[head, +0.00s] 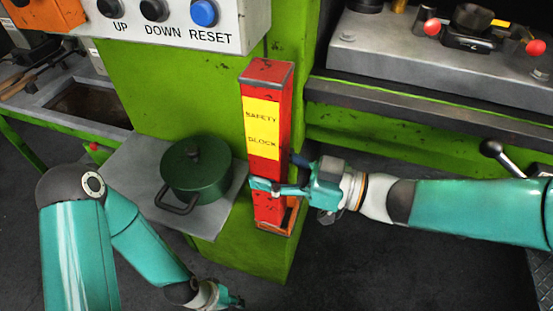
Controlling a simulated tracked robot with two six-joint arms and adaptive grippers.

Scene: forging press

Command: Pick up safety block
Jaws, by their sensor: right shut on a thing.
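The safety block (265,84) is a tall red post with a yellow label reading "SAFETY BLOCK". It stands upright against the green press frame, its lower end at an orange-red holder (283,229). My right gripper (268,186) comes in from the right and is shut on the block's lower part, below the label. Whether the block's foot rests in the holder or is lifted is hard to tell. My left gripper (235,300) is low at the bottom edge, away from the block, small and partly cut off; its fingers cannot be made out.
A dark green lidded pot (197,172) stands on a grey shelf (138,160) left of the block. Above is a control panel (180,22) with UP, DOWN and RESET buttons. The press bed (400,50) with red-knobbed tooling is at upper right. A black-knobbed lever (492,148) stands at right.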

